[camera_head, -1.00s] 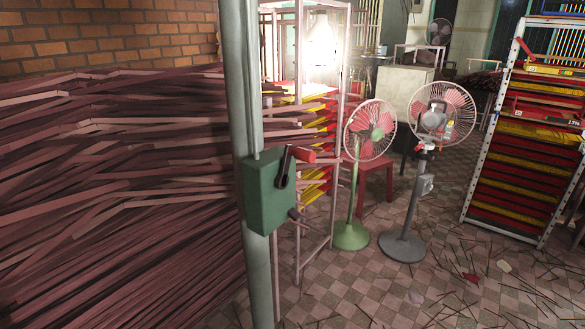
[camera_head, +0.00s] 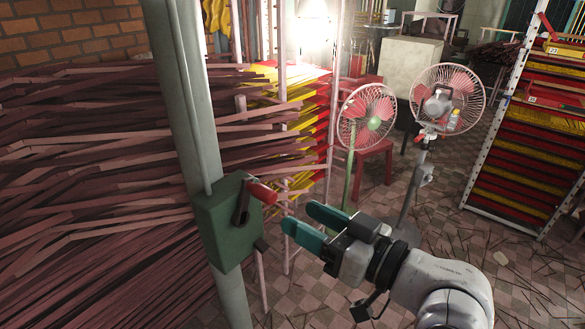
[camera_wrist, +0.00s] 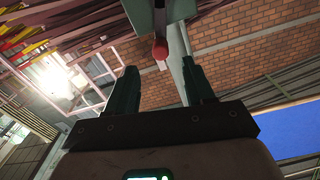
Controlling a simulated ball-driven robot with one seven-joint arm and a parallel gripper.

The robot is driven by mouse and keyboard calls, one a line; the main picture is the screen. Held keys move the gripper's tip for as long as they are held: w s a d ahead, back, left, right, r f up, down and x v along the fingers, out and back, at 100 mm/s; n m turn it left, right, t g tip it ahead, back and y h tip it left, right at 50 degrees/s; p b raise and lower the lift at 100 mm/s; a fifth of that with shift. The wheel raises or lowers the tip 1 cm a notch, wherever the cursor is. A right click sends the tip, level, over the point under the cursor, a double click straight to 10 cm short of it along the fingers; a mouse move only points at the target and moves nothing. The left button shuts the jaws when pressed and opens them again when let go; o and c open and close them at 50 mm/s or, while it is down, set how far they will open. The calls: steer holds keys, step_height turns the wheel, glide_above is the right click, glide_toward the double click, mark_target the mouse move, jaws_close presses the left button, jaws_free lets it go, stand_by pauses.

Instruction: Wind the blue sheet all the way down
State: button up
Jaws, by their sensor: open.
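A dark green crank box (camera_head: 222,222) is fixed to a grey pole (camera_head: 190,130). Its dark crank arm (camera_head: 241,203) carries a red handle (camera_head: 262,191) that points right. My gripper (camera_head: 302,219) is open and empty, just right of the handle and a little lower, with its green fingers toward the box. In the wrist view, the red handle (camera_wrist: 160,49) shows ahead, in the gap between the fingertips (camera_wrist: 158,76), with no clear contact. The blue sheet (camera_wrist: 290,128) shows at the right of the wrist view, overhead; its lower edge is out of view.
Bundles of dark red incense sticks (camera_head: 90,170) fill the left, behind the pole. A green-stemmed fan (camera_head: 366,118) and a grey fan (camera_head: 446,97) stand behind my arm. A rack of trays (camera_head: 530,130) is at the right. Sticks litter the tiled floor (camera_head: 470,240).

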mark_target(260, 191)
steer(key=p+x, duration=0.1)
steer(key=x, duration=0.2)
steer(key=p+x, duration=0.1)
steer(key=x, duration=0.7)
steer(key=shift+r+p, duration=0.3)
steer(key=shift+p, duration=0.1)
steer(key=shift+c, duration=0.2)
jaws_close()
